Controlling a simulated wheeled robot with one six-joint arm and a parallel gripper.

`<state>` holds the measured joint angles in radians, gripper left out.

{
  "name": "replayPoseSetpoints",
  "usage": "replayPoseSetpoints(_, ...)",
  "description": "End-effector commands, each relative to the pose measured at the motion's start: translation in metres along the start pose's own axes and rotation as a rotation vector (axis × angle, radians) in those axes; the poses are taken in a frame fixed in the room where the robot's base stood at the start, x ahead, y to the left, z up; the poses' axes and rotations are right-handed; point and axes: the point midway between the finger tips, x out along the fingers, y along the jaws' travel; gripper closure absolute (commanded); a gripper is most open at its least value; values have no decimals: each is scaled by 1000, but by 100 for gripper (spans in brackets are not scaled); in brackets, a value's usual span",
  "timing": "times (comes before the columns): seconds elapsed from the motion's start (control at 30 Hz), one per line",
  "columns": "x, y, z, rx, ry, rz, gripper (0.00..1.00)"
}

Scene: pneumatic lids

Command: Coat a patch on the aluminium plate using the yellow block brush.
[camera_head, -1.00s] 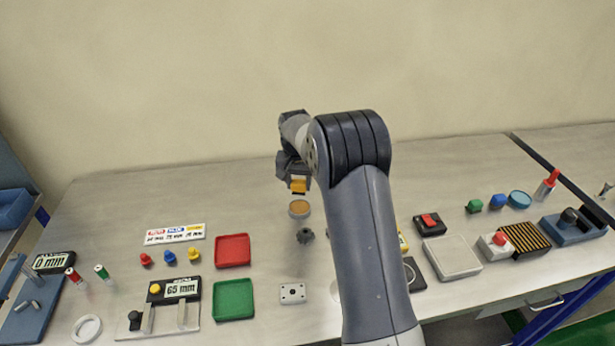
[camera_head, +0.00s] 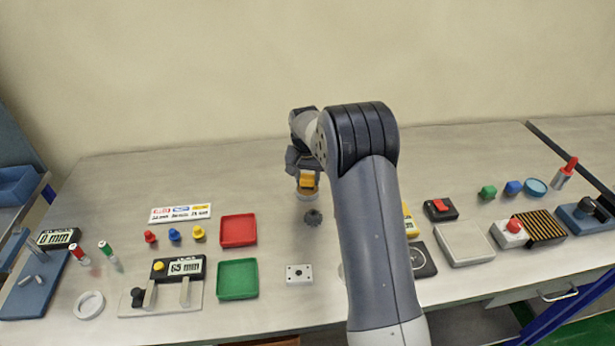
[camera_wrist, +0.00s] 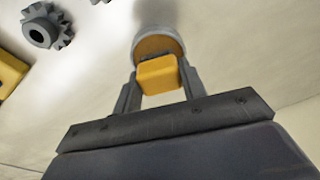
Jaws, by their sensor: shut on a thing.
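My gripper (camera_head: 305,168) is shut on the yellow block brush (camera_head: 307,181), which also shows between the fingers in the wrist view (camera_wrist: 160,75). The brush is over a round grey dish with an orange-brown inside (camera_wrist: 158,44). In the head view the brush overlaps this dish (camera_head: 307,196) and hides much of it. I cannot tell whether the brush's underside touches what is in the dish. A flat pale grey square plate (camera_head: 465,244) lies to the right of my arm and looks like the aluminium plate; its top looks bare.
A dark gear (camera_head: 313,217) lies just in front of the dish. A small plate with holes (camera_head: 299,274), a red tray (camera_head: 238,230) and a green tray (camera_head: 237,279) lie nearer and left. A red-button box (camera_head: 440,209) stands behind the pale plate. My arm hides part of the bench.

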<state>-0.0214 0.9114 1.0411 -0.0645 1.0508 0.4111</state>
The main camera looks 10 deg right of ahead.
Motion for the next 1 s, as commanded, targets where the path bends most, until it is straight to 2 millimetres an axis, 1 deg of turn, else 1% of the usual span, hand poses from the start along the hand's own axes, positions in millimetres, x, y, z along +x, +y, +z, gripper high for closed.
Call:
replayPoseSetpoints(0.37, 0, 0, 0, 0, 0, 0, 79)
replayPoseSetpoints(1.0, 8, 0, 1, 0, 0, 0, 79)
